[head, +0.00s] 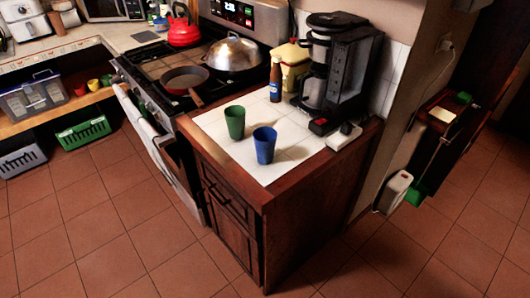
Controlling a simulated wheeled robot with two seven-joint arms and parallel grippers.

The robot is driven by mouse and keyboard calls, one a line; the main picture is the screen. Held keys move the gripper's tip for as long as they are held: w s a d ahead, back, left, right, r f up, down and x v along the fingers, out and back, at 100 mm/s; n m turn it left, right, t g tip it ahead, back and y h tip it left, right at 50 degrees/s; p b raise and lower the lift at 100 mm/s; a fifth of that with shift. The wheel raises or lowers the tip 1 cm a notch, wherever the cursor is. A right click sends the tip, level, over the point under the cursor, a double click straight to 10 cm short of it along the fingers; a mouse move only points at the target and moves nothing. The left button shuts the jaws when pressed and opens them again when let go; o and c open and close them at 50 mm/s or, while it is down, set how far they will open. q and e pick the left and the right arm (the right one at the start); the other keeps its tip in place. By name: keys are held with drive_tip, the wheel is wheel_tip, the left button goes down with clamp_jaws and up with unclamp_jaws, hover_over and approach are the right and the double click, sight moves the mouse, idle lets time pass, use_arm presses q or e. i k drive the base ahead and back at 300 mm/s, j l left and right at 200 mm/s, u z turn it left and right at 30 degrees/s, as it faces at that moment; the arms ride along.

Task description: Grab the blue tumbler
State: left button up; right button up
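The blue tumbler (265,145) stands upright on the white tiled counter (290,168), close to its front corner. A green tumbler (235,122) stands upright just behind it to the left, with a small gap between them. Neither of my grippers shows in the head view, and nothing touches the blue tumbler.
A black coffee maker (342,68), a brown bottle (275,80) and a yellow container (293,65) stand behind the tumblers. A pan (184,80) sits on the stove to the left. The tiled floor (130,240) in front of the cabinet is clear.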

sight(264, 137)
drive_tip(key=i+l, duration=0.85)
drive_tip(key=i, duration=0.25)
drive_tip(key=u, duration=1.5)
